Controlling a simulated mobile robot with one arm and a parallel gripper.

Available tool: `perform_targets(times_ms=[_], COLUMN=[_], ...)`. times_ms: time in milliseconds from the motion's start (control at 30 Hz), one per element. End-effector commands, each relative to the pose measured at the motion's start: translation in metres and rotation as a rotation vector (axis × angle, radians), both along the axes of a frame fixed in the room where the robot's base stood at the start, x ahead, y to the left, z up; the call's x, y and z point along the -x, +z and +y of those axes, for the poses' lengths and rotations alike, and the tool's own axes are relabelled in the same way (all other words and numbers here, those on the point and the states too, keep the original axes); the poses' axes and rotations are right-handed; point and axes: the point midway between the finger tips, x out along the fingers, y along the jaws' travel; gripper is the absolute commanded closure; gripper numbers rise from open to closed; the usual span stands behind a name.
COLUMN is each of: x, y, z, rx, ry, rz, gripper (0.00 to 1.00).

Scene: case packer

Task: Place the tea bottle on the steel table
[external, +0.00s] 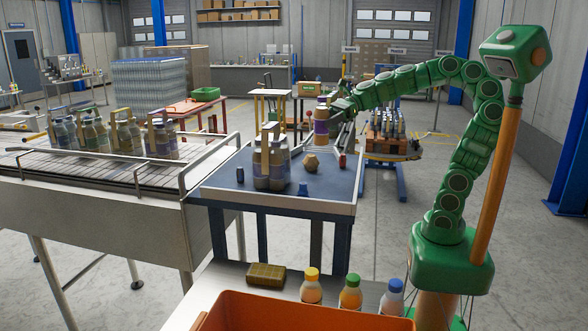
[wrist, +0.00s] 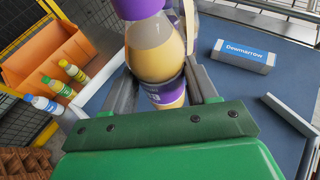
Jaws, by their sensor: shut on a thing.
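My gripper (external: 333,120) is shut on a bottle with a purple label (external: 321,127) and tan contents, above the back right of the blue-topped table. In the wrist view the bottle (wrist: 153,48) sits between the two fingers of my gripper (wrist: 164,90), its far end cut off by the frame. I cannot read a tea name on it. A grey metal-looking table (external: 228,290) in the front bears three bottles with yellow (external: 311,288), green (external: 349,293) and blue (external: 392,298) caps, in a row.
The blue-topped table (external: 222,178) bears a bottle carrier (external: 270,165), a tan many-sided block (external: 311,161) and small blue pieces. An orange bin (external: 300,312) and a brown block (external: 265,275) are on the front table. A conveyor (external: 100,168) with bottle carriers stands left.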

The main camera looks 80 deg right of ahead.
Motion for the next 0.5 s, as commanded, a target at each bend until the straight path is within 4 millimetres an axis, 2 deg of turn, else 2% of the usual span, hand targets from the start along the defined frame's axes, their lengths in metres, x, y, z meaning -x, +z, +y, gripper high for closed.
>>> perform_targets(times_ms=[267, 500], x=[-0.027, -0.046], y=[0.007, 0.031], z=[0.035, 0.072], rx=[0.002, 0.005], ry=[0.082, 0.144], rz=[-0.001, -0.004], gripper=[0.90, 0.90])
